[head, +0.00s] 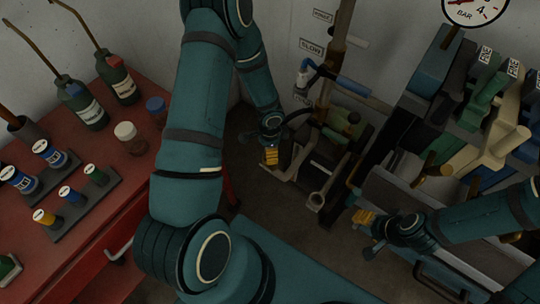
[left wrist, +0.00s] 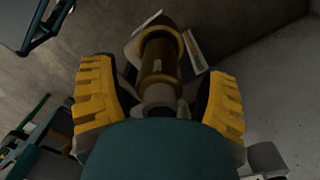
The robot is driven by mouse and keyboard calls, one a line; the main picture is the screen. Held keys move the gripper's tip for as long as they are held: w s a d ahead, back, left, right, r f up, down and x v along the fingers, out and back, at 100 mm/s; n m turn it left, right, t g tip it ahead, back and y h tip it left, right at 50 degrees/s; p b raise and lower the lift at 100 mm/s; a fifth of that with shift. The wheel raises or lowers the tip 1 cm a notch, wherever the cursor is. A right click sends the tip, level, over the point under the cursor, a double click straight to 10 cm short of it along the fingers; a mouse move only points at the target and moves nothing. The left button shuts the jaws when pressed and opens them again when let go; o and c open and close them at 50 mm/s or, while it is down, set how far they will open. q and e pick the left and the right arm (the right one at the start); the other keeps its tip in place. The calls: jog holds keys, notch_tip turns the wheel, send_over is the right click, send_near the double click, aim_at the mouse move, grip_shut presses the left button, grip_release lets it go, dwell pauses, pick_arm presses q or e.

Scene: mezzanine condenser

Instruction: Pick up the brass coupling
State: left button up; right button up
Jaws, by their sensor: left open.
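In the left wrist view, a brown cylindrical piece with brass-coloured bands (left wrist: 160,55), which looks like the brass coupling, stands between and beyond my yellow finger pads. My left gripper (left wrist: 160,105) is open, with a pad on either side of the piece's near end. I cannot tell whether either pad touches it. In the head view my left gripper (head: 270,156) is near the wall fittings, and I cannot make out the coupling there. My right gripper (head: 368,218) is at the lower right, beside a grey bin. Its finger opening is too small to judge.
A red cabinet (head: 125,195) with bottles and capped vials fills the left. A vertical brown pipe (head: 338,45) and a blue-handled lever (head: 350,86) are behind my left gripper. Coloured valve-like pieces (head: 485,95) crowd the right. A gauge (head: 474,8) hangs at top right.

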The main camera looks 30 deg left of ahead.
pick_arm(q)
grip_shut()
jog(key=shift+r, duration=0.2)
